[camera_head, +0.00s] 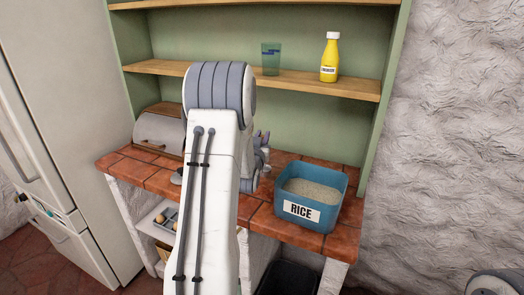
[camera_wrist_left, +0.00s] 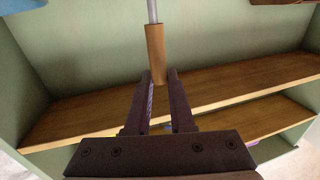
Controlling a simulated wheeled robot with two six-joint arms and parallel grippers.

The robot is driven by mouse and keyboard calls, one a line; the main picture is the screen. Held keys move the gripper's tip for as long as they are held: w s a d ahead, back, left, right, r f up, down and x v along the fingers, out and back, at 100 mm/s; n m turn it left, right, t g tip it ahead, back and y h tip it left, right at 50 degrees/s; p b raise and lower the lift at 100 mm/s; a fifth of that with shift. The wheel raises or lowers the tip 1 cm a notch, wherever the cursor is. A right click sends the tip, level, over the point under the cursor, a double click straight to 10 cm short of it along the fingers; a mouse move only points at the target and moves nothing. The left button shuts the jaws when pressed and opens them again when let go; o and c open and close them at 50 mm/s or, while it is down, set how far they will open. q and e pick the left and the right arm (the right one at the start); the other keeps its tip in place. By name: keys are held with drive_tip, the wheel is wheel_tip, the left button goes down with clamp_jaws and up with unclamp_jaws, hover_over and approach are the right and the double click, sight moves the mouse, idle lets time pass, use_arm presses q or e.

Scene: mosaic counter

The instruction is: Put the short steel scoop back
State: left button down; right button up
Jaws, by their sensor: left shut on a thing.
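My left gripper (camera_wrist_left: 160,88) is shut on the brown wooden handle (camera_wrist_left: 155,55) of the steel scoop in the left wrist view. A thin steel shaft (camera_wrist_left: 152,12) runs from the handle out of the top of that view, so the scoop's bowl is out of sight. In the head view my left arm fills the middle and hides most of the gripper and the scoop. My right gripper is not in view.
A blue bin labelled RICE (camera_head: 322,214) stands on the tiled counter (camera_head: 158,182), right of my arm. A bread box (camera_head: 158,132) is at the left. A green glass (camera_head: 271,58) and a yellow bottle (camera_head: 330,57) stand on the wooden shelf (camera_head: 300,82).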

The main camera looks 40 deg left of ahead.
use_arm(q)
wheel_tip(320, 180, down, 4)
drive_tip(key=shift+a, duration=0.1)
drive_tip(key=shift+f, duration=0.2)
drive_tip(key=c, duration=0.8)
unclamp_jaws()
drive_tip(key=shift+r, duration=0.1)
drive_tip(key=shift+s, duration=0.1)
